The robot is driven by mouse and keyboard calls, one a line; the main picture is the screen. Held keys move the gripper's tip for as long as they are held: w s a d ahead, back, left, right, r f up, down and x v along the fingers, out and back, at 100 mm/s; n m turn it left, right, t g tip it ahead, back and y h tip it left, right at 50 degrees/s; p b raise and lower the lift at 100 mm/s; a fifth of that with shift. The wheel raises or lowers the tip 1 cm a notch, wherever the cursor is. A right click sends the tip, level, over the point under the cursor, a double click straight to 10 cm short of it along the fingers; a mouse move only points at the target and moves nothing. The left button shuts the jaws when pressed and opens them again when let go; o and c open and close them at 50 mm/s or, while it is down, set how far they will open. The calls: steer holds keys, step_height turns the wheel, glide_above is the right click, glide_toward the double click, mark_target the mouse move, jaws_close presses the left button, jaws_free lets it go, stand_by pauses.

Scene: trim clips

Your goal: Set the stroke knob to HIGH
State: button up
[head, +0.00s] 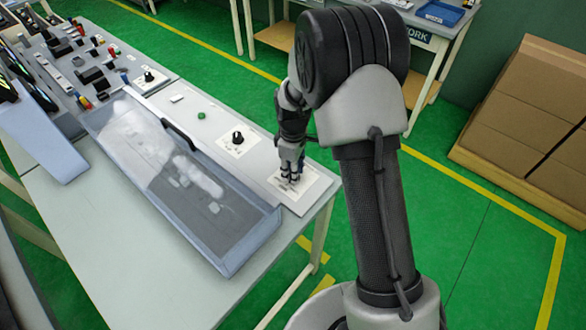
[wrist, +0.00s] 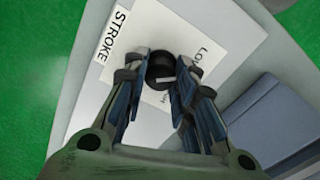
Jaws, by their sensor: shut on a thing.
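The stroke knob (wrist: 160,68) is a small round black knob with a pale pointer line, seen between my fingertips in the wrist view. It sits on a white label plate (wrist: 185,28) marked STROKE, with "Low" printed to the right of the knob; other lettering is partly hidden by my fingers. My gripper (wrist: 158,78) points down over the plate, its fingers shut on the knob from both sides. In the head view my gripper (head: 290,172) is at the panel's near right corner and hides the knob; the white plate (head: 305,193) shows around it.
A tray-like box with a clear cover (head: 185,185) and dark handle lies left of the gripper. Another black knob (head: 238,137) on a white plate and a green button (head: 201,115) are farther back. Cardboard boxes (head: 525,110) stand at the right, beyond open green floor.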

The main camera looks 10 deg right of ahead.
steer(key=m+p, duration=0.1)
steer(key=m, duration=0.7)
steer(key=m+p, duration=0.1)
steer(key=m, duration=0.3)
steer(key=shift+w+m, duration=0.1)
steer(key=shift+m, duration=2.1)
steer(key=o, duration=1.1)
steer(key=shift+r, duration=0.1)
